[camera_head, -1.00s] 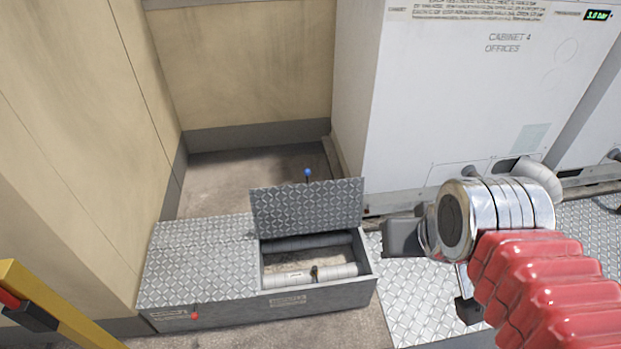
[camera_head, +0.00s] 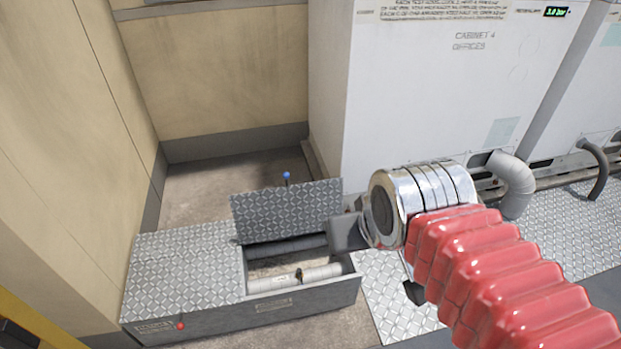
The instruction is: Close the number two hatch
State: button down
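A low box with tread-plate lids stands on the floor. Its right hatch (camera_head: 287,211) is open, the lid standing up and leaning back, with a blue knob (camera_head: 286,175) above its top edge. Grey pipes (camera_head: 318,273) lie in the opening. The left hatch (camera_head: 185,265) lies shut, with a red knob (camera_head: 180,326) at its front. The label plates on the front are too blurred to read a number. My gripper (camera_head: 347,232) is just right of the open lid in the picture, overlapping the opening's right end. I cannot tell whether it touches. Its fingers are mostly hidden by my wrist.
A white cabinet (camera_head: 430,100) marked "CABINET 4 OFFICES" stands behind and right. Beige walls (camera_head: 215,75) close off the left and back. Pipes (camera_head: 517,185) run along the cabinet's foot. Tread-plate flooring (camera_head: 395,300) lies right of the box.

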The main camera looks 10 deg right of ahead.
aim_at(300, 208)
jog(key=z, duration=0.05)
jog(key=i, duration=1)
jog(key=u, duration=0.05)
